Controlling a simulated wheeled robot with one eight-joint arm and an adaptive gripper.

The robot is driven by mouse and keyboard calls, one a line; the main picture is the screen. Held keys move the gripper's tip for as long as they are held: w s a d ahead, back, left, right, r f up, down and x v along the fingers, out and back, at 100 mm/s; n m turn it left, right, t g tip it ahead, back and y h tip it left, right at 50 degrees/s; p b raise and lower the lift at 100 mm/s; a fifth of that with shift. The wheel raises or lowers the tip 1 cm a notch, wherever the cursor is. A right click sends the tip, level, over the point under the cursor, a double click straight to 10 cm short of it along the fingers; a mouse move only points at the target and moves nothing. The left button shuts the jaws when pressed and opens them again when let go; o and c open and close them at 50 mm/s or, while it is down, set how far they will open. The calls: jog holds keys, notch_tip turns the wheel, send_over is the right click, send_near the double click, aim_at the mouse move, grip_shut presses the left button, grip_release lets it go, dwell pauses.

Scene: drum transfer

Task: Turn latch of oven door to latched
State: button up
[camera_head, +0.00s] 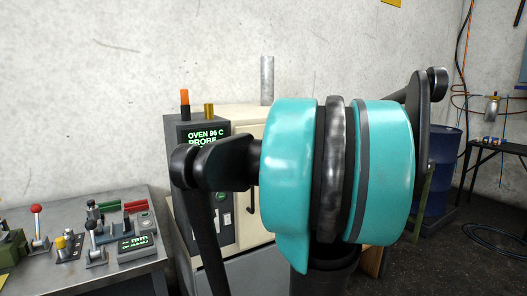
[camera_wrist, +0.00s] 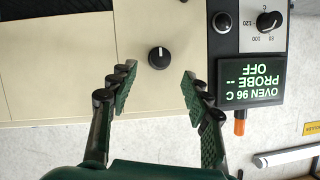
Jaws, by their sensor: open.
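The oven (camera_head: 245,115) is a cream box with a dark control panel, mostly hidden behind my arm in the head view. In the wrist view the oven's cream front (camera_wrist: 60,60) fills the upper part, upside down. A round black knob with a white mark (camera_wrist: 159,57), apparently the door latch, sits on it; the mark points to the picture's top. My gripper (camera_wrist: 158,74) is open, with one green-padded finger left of the knob and one right. The knob shows between and slightly beyond the fingertips; contact is not visible. In the head view my arm hides gripper and knob.
The oven display (camera_wrist: 253,88) reads "OVEN 96 C PROBE -- OFF", with dials (camera_wrist: 268,20) beside it. A grey bench (camera_head: 80,270) with levers and switch boxes stands left. A blue drum (camera_head: 440,165) and a dark table (camera_head: 495,150) stand right.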

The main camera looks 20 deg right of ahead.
jog(key=x, duration=0.6)
jog(key=shift+a, duration=0.1)
grip_shut()
